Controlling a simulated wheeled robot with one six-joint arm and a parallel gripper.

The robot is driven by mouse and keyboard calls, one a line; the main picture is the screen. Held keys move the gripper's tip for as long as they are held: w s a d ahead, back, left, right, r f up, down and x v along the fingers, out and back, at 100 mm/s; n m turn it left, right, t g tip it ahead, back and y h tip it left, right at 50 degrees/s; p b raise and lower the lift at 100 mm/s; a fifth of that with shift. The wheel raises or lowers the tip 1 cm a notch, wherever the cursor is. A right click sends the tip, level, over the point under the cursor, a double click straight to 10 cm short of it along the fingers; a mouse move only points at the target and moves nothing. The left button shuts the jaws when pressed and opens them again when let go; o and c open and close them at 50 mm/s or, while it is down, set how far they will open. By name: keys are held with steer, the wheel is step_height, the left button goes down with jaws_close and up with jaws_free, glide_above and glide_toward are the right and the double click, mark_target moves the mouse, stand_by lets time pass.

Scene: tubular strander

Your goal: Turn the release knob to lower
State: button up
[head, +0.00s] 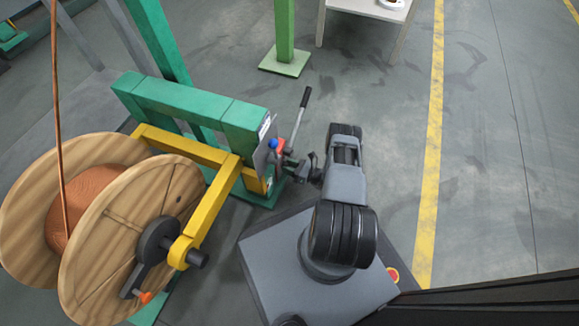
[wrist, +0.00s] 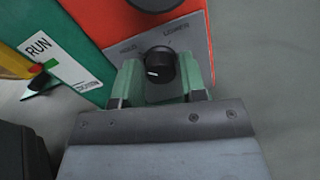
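The release knob (wrist: 160,66) is a black round knob with a white pointer mark, on a grey plate (wrist: 196,38) marked HOLD on the left and LOWER on the right. The white mark is on the knob's left side, on the HOLD side rather than towards LOWER. My gripper (wrist: 163,74) has its two green fingers on either side of the knob. The fingers are apart, and a gap seems to show beside the right one. Contact is not clear. In the head view my gripper (head: 298,167) is at the stand's side, and the knob cannot be made out.
A red housing (wrist: 105,18) carries the plate. A green panel with a RUN label (wrist: 40,46) is at the left. In the head view, a lever with a black grip (head: 305,98) rises beside my gripper. A wooden cable reel (head: 130,235) stands left; open floor lies right.

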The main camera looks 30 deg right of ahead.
steer(key=c, duration=0.5)
steer(key=shift+c, duration=0.2)
